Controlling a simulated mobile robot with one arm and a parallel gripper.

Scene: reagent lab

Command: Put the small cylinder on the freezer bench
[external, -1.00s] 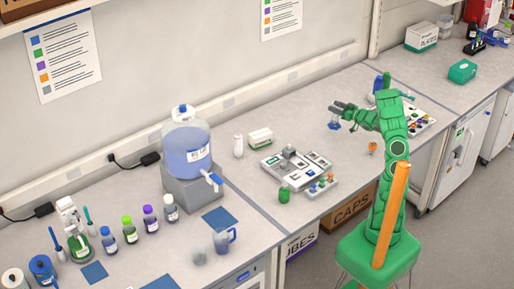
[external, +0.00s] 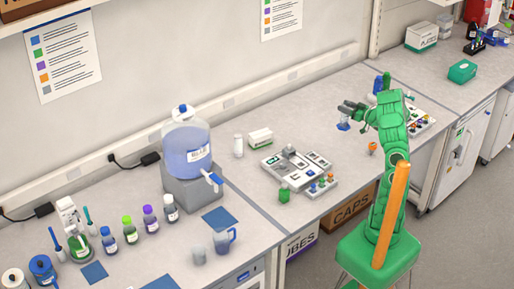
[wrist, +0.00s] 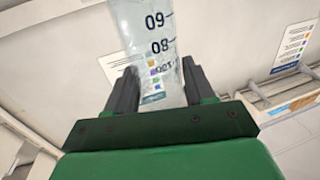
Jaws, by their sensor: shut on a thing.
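My gripper (external: 346,112) is shut on a clear graduated cylinder, the small cylinder (wrist: 150,55), above the middle bench. In the wrist view the cylinder stands between my fingers (wrist: 153,85), with dark numbers on its wall; its upper end is cut off. In the external view only its blue lower end (external: 343,126) shows clearly below the fingers. A bench at the far right (external: 435,75), above white appliance doors, looks like the freezer bench; no label confirms this.
The right bench holds a green box (external: 462,72), a white carton (external: 421,35) and a dark rack (external: 476,45). Colourful caps in a tray (external: 420,122) lie beside my arm.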

